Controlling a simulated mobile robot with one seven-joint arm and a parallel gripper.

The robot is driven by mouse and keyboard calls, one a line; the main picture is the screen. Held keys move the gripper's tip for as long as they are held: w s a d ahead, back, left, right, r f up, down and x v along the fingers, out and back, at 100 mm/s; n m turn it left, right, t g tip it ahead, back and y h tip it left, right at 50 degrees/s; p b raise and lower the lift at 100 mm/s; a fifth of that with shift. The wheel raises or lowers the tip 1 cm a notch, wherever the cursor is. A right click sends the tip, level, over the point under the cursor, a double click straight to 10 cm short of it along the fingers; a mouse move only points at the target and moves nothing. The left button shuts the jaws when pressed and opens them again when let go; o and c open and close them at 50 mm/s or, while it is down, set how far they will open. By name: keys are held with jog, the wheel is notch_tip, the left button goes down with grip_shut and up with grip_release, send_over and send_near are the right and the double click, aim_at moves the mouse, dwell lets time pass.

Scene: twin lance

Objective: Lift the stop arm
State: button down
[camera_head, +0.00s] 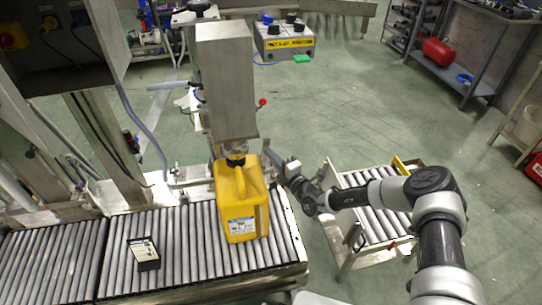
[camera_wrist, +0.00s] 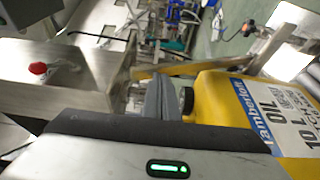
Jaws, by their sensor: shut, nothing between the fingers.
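My gripper (camera_head: 278,163) is shut and empty, at the right side of the yellow oil can's top, below the metal filling head. In the wrist view its dark fingers (camera_wrist: 160,100) are close to the can's black cap (camera_wrist: 187,101). The oil can (camera_head: 240,205) stands upright on the rollers, with its label facing forward. A yellow bar (camera_wrist: 165,71) runs beyond the fingers in the wrist view; I cannot tell whether it is the stop arm or part of the can. No stop arm is clearly recognisable in the head view.
The filling head (camera_head: 224,80) hangs over the can, with a red knob (camera_head: 262,102) on its right. A small roller stand (camera_head: 345,215) is right of a gap. Open floor lies behind.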

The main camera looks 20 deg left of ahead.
aim_at(268, 140)
jog(key=shift+w+a+r+b, duration=0.35)
jog(key=shift+w+a+r, duration=0.1)
jog(key=shift+w, duration=0.25)
jog(key=shift+w+a+r+b, duration=0.3)
jog(key=shift+w+a+b, duration=0.1)
jog(key=shift+w, duration=0.35)
jog(key=shift+w+a+r+b, duration=0.35)
jog(key=shift+w+a+r, duration=0.1)
jog(key=shift+w, duration=0.25)
jog(key=shift+w+a+f+b, duration=0.1)
jog(key=shift+w+a+b, duration=0.2)
jog(key=shift+w+b, duration=0.25)
jog(key=shift+w+a+r+b, duration=0.2)
jog(key=shift+w+a+b, duration=0.4)
jog(key=shift+w+b, duration=0.35)
jog(key=shift+w+a+r+b, duration=0.5)
jog(key=shift+w+b, duration=0.25)
jog(key=shift+b, duration=0.1)
